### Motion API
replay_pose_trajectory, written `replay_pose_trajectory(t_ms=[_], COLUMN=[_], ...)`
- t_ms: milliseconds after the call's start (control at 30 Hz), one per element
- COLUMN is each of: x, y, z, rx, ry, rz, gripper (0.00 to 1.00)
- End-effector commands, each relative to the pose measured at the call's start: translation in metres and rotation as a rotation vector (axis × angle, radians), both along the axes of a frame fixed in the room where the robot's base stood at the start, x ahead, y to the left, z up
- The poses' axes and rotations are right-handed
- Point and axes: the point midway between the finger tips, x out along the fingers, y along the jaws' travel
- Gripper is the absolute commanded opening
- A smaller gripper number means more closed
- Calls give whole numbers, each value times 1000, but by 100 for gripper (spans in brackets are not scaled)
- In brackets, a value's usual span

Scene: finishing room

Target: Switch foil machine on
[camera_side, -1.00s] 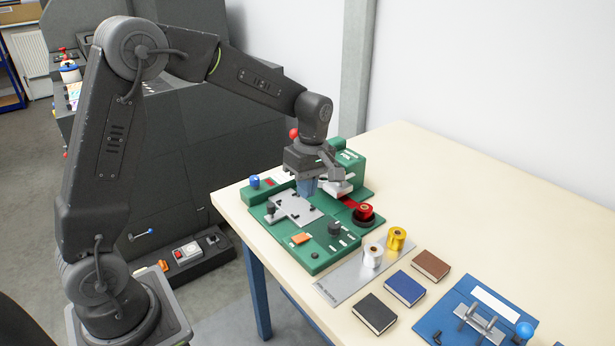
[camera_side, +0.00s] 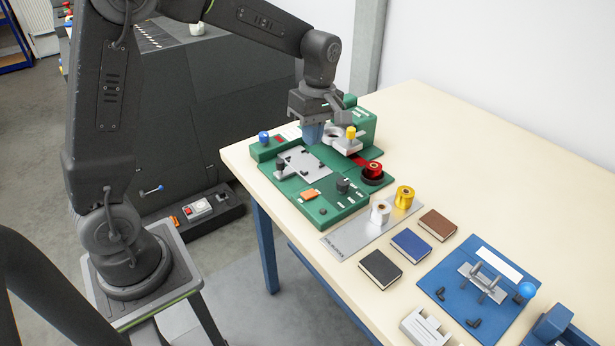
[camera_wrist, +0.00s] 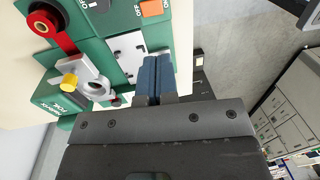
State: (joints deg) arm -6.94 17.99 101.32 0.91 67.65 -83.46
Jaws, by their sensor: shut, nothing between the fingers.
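The green foil machine (camera_side: 350,203) stands at the table's far left corner. An orange switch (camera_side: 309,195) lies on its front panel; it also shows at the top of the wrist view (camera_wrist: 152,8), beside ON and OFF labels. I cannot tell which way it is set. A dark round knob (camera_side: 343,186) stands to its right in the side view. My gripper (camera_side: 312,133) is above the machine's back part, apart from the orange switch. Its blue fingers (camera_wrist: 154,78) are shut with nothing between them, over the grey plate (camera_side: 300,162).
The machine has a yellow knob (camera_side: 351,132), a blue knob (camera_side: 264,137) and a red foil roll (camera_side: 373,169). Silver (camera_side: 381,212) and gold (camera_side: 405,196) rolls, several books and a blue jig (camera_side: 470,262) lie nearer the camera.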

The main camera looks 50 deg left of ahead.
Motion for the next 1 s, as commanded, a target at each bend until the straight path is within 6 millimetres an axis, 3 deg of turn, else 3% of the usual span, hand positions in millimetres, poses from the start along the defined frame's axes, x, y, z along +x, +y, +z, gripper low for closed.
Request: replay_pose_trajectory(t_ms=[267, 700, 1000], x=[-2, -13, -17], y=[0, 0, 0], z=[-15, -102, -135], rx=[0, -1, -1], ry=[4, 5, 1], rz=[0, 0, 0], gripper=[0, 0, 0])
